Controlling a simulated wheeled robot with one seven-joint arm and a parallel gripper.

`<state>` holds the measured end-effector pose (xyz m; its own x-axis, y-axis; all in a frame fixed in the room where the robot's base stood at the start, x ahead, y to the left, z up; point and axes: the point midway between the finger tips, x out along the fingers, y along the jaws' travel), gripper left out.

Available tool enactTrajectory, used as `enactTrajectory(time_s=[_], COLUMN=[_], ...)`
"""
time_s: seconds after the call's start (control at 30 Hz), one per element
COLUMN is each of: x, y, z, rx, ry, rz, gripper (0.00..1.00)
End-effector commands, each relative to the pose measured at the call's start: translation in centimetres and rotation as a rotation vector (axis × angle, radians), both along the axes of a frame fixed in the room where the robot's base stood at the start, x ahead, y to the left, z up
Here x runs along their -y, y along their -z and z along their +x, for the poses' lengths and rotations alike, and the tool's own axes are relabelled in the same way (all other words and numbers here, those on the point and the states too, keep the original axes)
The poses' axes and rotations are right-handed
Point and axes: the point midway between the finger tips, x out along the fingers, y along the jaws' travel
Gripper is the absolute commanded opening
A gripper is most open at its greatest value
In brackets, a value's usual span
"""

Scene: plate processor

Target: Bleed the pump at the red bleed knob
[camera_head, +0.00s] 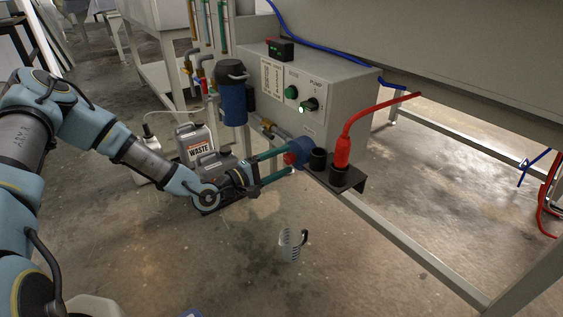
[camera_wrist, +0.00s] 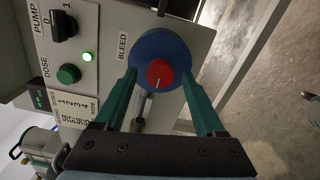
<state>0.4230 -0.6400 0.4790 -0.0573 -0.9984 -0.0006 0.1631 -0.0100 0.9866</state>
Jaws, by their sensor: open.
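The red bleed knob (camera_wrist: 159,74) sits on a round blue body (camera_wrist: 150,48) beside the word BLEED on the grey panel. A short pale mark shows on the knob's face. In the head view the knob (camera_head: 289,159) is partly hidden by my gripper (camera_head: 290,158). My gripper is open, its two green fingers pointing at the panel. In the wrist view the fingertips (camera_wrist: 159,75) stand on either side of the knob with a gap on each side. I cannot tell how deep they reach around it. A clear jug (camera_head: 290,245) with a black handle stands on the floor below.
The control box (camera_head: 310,123) carries a black PUMP switch (camera_head: 309,104) and a lit green light. A red suction wand (camera_head: 342,152) stands in a black holder right of the knob. A waste canister (camera_head: 196,143) and blue filter housing (camera_head: 233,100) are left. The frame rail (camera_head: 400,238) runs below.

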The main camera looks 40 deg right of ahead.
Motion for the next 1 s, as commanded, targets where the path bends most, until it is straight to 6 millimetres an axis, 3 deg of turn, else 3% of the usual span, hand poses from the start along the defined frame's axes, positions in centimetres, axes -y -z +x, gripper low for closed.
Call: enactTrajectory(time_s=[0.23, 0.7, 1.0], x=[-1.4, -9.7, -10.8], y=[-0.1, -0.1, 0.0], z=[0.2, 0.6, 0.6], rx=[0.0, 0.0, 0.0], ry=[-0.002, -0.002, 0.0], rz=[0.0, 0.001, 0.0], gripper=[0.72, 0.72, 0.72])
